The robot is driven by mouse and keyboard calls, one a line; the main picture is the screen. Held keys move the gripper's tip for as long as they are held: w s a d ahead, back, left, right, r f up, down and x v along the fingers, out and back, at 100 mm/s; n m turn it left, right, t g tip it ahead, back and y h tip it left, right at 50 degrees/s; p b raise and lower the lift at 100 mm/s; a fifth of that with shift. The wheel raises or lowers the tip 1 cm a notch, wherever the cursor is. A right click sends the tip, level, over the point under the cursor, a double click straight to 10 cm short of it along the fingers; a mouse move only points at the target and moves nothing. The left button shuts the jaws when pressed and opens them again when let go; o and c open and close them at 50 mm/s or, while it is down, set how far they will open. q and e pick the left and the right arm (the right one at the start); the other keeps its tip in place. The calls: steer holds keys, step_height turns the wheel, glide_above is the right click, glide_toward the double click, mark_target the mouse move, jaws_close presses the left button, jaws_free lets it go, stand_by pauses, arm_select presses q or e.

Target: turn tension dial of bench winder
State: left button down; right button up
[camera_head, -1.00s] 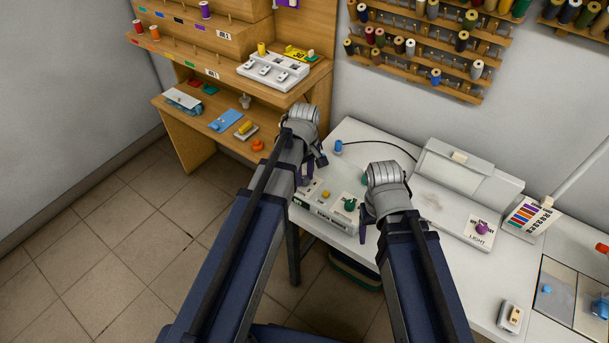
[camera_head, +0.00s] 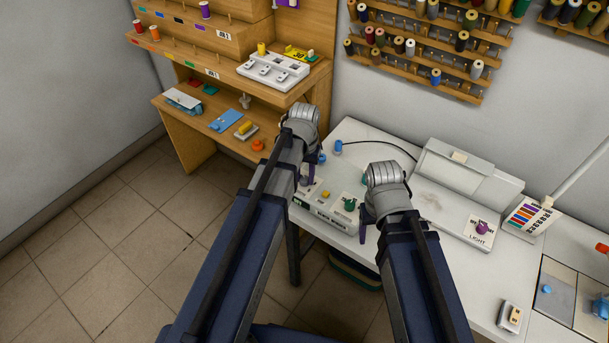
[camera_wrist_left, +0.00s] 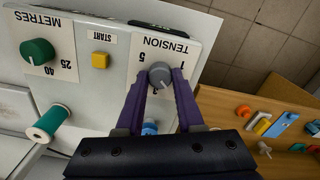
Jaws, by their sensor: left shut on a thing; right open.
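The bench winder (camera_head: 325,217) is a pale box on the white table, and its top panel (camera_wrist_left: 118,72) fills much of the left wrist view. Its grey tension dial (camera_wrist_left: 160,74) sits beside the printed word TENSION, with numbers around it. My left gripper (camera_wrist_left: 160,84) has its purple fingers closed on either side of this dial. In the head view my left gripper (camera_head: 308,178) is over the winder's left end, and the arm hides the dial. My right gripper (camera_head: 364,226) is open and empty by the winder's right end, partly hidden by its wrist.
The winder also has a yellow START button (camera_wrist_left: 100,61) and a green METRES dial (camera_wrist_left: 37,52). A green spool (camera_wrist_left: 48,122) is near it. A wooden shelf unit (camera_head: 185,125) stands left, and a white lidded case (camera_head: 465,175) lies right. A purple LIGHT knob (camera_head: 482,228) is further right.

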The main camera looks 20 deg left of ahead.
mark_target(304, 178)
arm_select(q)
steer(key=m, duration=0.4)
steer(key=shift+m, duration=2.6)
steer(key=c, duration=0.5)
jaws_free()
steer(key=shift+c, duration=0.2)
steer(key=shift+r, duration=0.2)
arm_select(e)
steer(key=shift+r, duration=0.15)
arm_select(q)
step_height(304, 178, up, 8)
steer(key=p, duration=0.8)
steer(key=shift+f, duration=0.25)
arm_select(e)
step_height(304, 178, up, 8)
steer(key=shift+f, duration=0.25)
